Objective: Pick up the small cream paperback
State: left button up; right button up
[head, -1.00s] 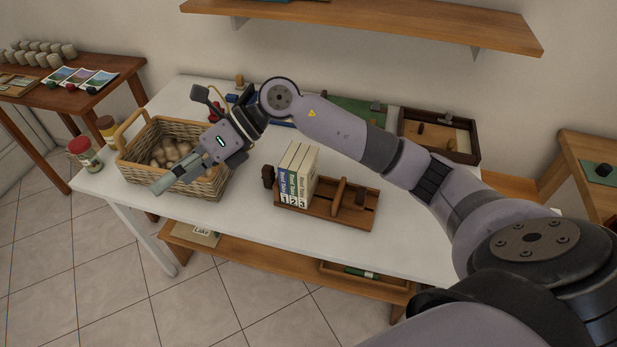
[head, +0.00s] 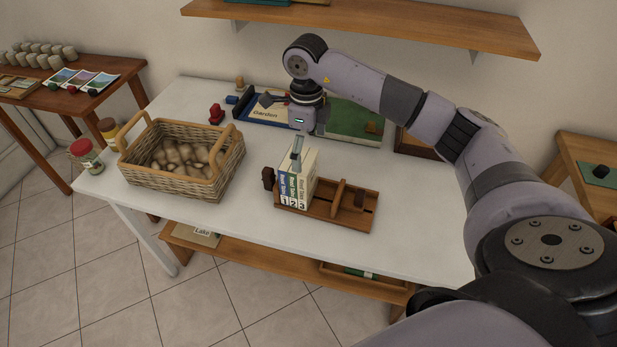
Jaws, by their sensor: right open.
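Several slim cream paperbacks (head: 311,165) stand upright, side by side, in a wooden book rack (head: 326,209) on the white table. Their spines face me, with blue, green and pale bands and the numbers 1, 2 and 3. I cannot tell which one is the small cream paperback. My right gripper (head: 297,153) points down at the top of these books, open, with its fingers at or just above their upper edges. Whether it touches them I cannot tell. It hides part of their tops. My left gripper is out of view.
A wicker basket (head: 181,184) of brown round items stands left of the rack. Behind are a red item (head: 216,114), a "Garden" card (head: 266,113) and a green board (head: 350,128). A wooden shelf (head: 400,27) hangs above. The table's front area (head: 270,235) is clear.

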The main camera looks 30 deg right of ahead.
aim_at(307, 161)
notch_tip(307, 161, down, 3)
jog(key=shift+f, duration=0.2)
jog(key=f+p, duration=0.1)
jog(key=f, duration=0.1)
jog(key=f+p, duration=0.1)
jog(key=f, duration=0.1)
jog(key=shift+s+d+f, duration=0.1)
jog(key=shift+s+f, duration=0.1)
jog(key=shift+f, duration=0.55)
jog(key=c, duration=1.2)
jog(key=shift+r, duration=0.15)
